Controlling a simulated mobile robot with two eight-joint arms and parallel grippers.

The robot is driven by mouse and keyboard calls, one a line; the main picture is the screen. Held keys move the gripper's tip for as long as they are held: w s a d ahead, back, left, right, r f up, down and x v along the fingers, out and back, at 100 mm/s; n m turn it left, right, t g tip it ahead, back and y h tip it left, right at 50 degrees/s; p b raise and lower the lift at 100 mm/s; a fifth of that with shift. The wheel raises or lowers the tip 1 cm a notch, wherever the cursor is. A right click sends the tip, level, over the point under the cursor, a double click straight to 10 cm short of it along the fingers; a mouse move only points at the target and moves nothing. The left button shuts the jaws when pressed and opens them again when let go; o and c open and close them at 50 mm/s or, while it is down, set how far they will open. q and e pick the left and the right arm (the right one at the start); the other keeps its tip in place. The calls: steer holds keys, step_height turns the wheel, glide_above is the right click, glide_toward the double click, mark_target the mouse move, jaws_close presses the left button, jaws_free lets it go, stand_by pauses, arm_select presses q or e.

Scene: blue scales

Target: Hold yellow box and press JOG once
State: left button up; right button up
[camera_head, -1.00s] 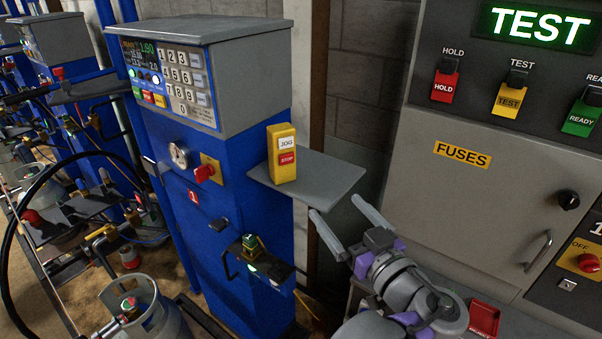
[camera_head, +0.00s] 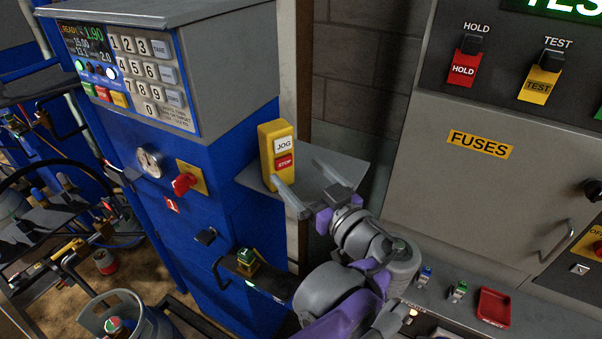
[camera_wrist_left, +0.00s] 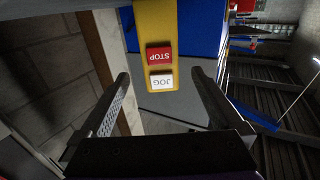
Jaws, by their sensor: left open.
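The yellow box (camera_head: 266,155) stands upright on a grey shelf (camera_head: 325,166) at the side of the blue scale cabinet. Its face carries a white JOG button (camera_head: 283,144) above a red STOP button (camera_head: 284,162). My left gripper (camera_head: 306,182) is open, in front of the box over the shelf, its fingers pointing toward the box. In the left wrist view the box (camera_wrist_left: 182,35) appears upside down, with the JOG button (camera_wrist_left: 161,82) between the spread fingers (camera_wrist_left: 159,76). No grip on the box shows. My right gripper is not in view.
The blue cabinet (camera_head: 225,240) with its keypad (camera_head: 147,72) stands left of the box. A grey FUSES panel (camera_head: 470,190) is on the right. A small green-topped device (camera_head: 247,262) juts out below the shelf. Gas cylinders and hoses crowd the lower left.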

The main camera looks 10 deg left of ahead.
mark_target(282, 156)
arm_select(q)
steer(key=x, duration=0.9)
steer(key=shift+w+a+p, duration=0.2)
steer(key=shift+p, duration=0.15)
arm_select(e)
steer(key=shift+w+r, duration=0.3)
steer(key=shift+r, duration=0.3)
arm_select(q)
jaws_close()
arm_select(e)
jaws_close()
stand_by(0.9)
